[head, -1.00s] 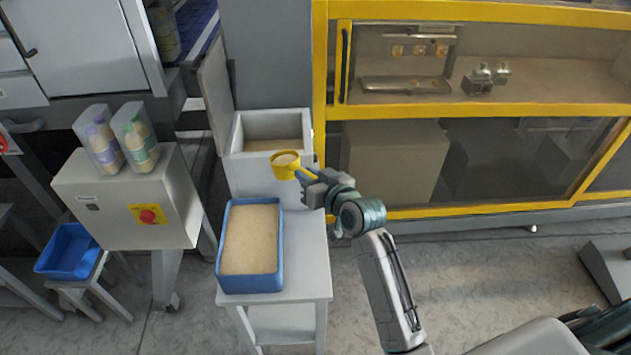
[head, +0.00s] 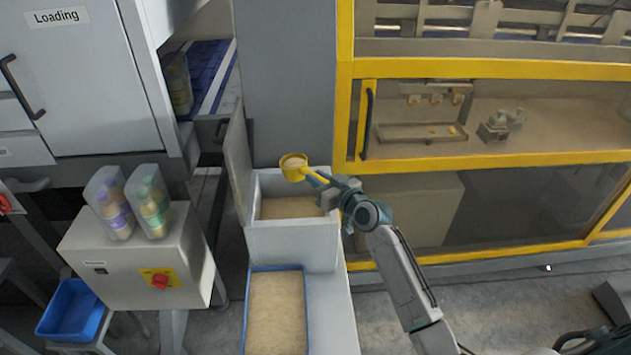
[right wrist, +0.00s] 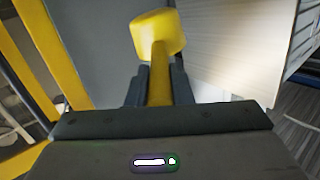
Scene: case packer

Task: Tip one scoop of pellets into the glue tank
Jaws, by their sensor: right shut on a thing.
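My right gripper (head: 325,184) is shut on the handle of a yellow scoop (head: 296,173). The scoop's cup is upright and holds pale pellets. It is above the back of the open glue tank (head: 292,238), a grey box with its lid (head: 238,165) raised at the left. Pale pellets show inside the tank. The scoop (right wrist: 158,38) also shows in the right wrist view, its handle between the fingers (right wrist: 158,88). A blue-rimmed bin of pellets (head: 276,312) stands in front of the tank. My left gripper is not in view.
A yellow-framed machine (head: 470,167) is close on the right. A blue crate (head: 72,310) sits lower left.

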